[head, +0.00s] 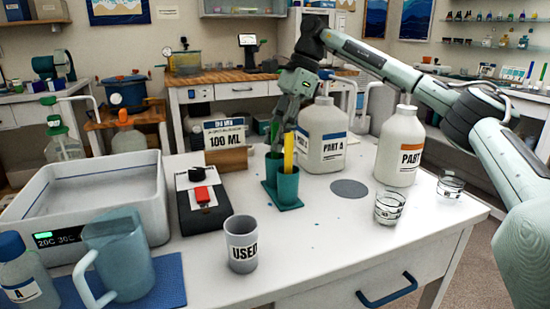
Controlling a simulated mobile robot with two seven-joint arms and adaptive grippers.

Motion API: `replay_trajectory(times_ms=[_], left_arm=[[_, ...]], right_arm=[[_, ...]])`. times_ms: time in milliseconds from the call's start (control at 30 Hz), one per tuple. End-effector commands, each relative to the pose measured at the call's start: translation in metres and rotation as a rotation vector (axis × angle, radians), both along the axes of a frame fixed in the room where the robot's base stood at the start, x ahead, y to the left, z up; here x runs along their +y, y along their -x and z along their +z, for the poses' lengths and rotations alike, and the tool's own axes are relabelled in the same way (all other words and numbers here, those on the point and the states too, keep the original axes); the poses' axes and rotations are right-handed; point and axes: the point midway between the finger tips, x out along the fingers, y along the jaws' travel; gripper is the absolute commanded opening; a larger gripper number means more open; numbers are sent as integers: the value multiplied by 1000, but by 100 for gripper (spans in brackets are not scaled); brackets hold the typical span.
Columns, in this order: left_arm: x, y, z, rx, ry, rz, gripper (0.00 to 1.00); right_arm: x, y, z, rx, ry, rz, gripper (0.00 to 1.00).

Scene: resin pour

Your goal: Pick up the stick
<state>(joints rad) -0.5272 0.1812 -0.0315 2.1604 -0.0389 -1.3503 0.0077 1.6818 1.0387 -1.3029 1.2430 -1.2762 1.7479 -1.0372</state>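A yellow stick (289,153) stands upright in the front cup of a teal two-cup holder (287,188) on the white table. Part of a green stick (268,131) shows behind my gripper, at the rear cup. My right gripper (278,143) points down over the holder, its fingertips close beside the yellow stick on its left. The fingers overlap in this view, so whether they are open, shut or touching a stick does not show. My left gripper is not in view.
The PART A jug (322,135) and PART B bottle (399,148) stand right of the holder. Two clear cups (389,208) are near the right edge. A USED cup (241,244), a black device with a red switch (203,197) and a white basin (150,220) are left. The front middle is clear.

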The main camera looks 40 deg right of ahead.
Motion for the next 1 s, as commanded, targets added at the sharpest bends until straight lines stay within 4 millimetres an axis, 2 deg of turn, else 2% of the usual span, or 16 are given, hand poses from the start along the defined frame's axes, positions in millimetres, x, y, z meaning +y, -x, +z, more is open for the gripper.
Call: replay_trajectory(times_ms=[100, 300, 500, 567, 867, 1000], left_arm=[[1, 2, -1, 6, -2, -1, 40], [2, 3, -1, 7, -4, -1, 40], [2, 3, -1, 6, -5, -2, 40], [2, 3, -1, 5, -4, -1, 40], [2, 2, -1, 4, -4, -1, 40], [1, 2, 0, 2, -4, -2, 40]], right_arm=[[2, 0, -6, 0, 0, 0, 30], [3, 0, -6, -1, 0, 0, 30], [2, 0, -6, 0, 0, 0, 5], [2, 0, -6, -1, 0, 0, 0], [2, 0, -5, -1, 0, 0, 0], [3, -1, 5, -3, 0, 0, 0]])
